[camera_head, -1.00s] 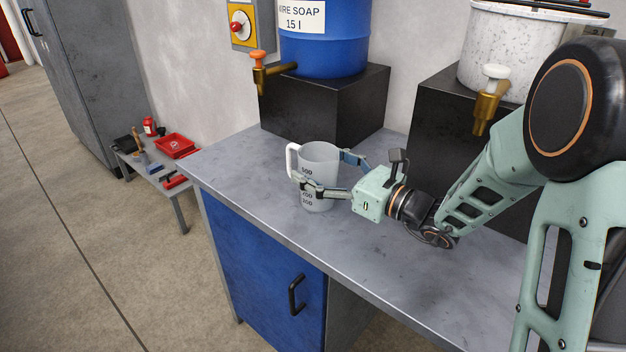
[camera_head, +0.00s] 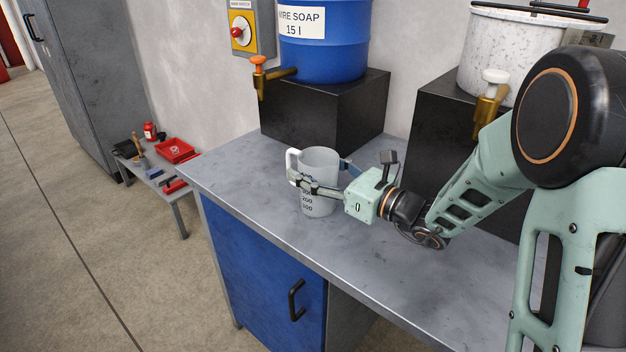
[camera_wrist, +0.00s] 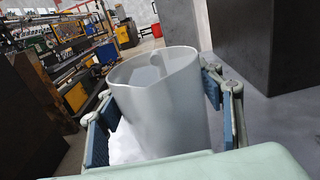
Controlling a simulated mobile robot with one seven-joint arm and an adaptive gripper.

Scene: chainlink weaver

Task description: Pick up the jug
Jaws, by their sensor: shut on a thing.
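The grey worktop (camera_head: 240,194) is clear around the jug. Behind it, a blue soap barrel (camera_head: 335,45) with an orange-handled tap stands on a black block (camera_head: 310,115). A white speckled tank (camera_head: 500,50) with a tap is at right. A low bench (camera_head: 180,195) holds a red tray.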

